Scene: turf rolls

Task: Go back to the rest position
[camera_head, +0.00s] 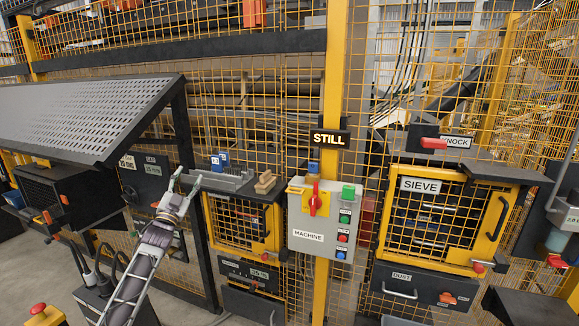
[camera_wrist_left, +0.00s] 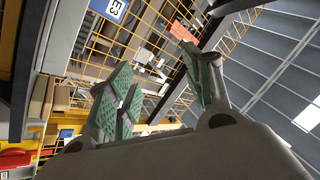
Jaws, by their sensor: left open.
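My left gripper (camera_head: 187,178) is raised at the left of the middle in the head view, in front of the fence and near a small shelf. In the left wrist view its two green-padded fingers (camera_wrist_left: 158,62) stand apart with nothing between them. It is open and empty. My left arm reaches up to it from the bottom left. My right gripper is not in view.
A shelf (camera_head: 252,190) with a blue block and a wooden block is right of the gripper. A grey MACHINE box (camera_head: 325,245) hangs on the yellow post. The SIEVE door (camera_head: 403,232) is farther right. A perforated metal panel (camera_head: 80,115) slopes at left.

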